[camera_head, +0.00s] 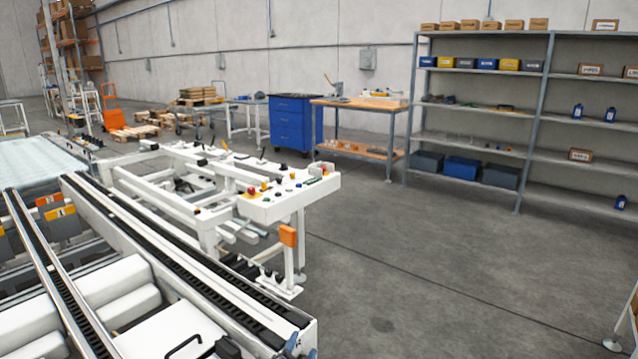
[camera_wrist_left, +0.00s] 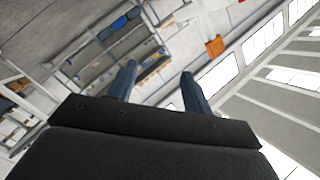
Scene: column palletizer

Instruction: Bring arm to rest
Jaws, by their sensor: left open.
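My left gripper (camera_head: 302,348) shows at the bottom edge of the head view, with its blue-grey fingertips in front of the near end of the conveyor. My white arm comes in at the bottom left, and the picture edge cuts off part of it. In the left wrist view the left gripper (camera_wrist_left: 157,70) is open, its two fingers apart with nothing between them. That view is tilted and looks out across the hall. My right gripper is in neither view.
A conveyor (camera_head: 190,255) with black chain tracks runs along the left. A white machine frame (camera_head: 290,208) with coloured buttons stands beyond it. A blue cabinet (camera_head: 290,120), a workbench (camera_head: 360,104) and a shelf rack (camera_head: 545,100) stand farther back. The floor (camera_head: 430,270) at right is clear.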

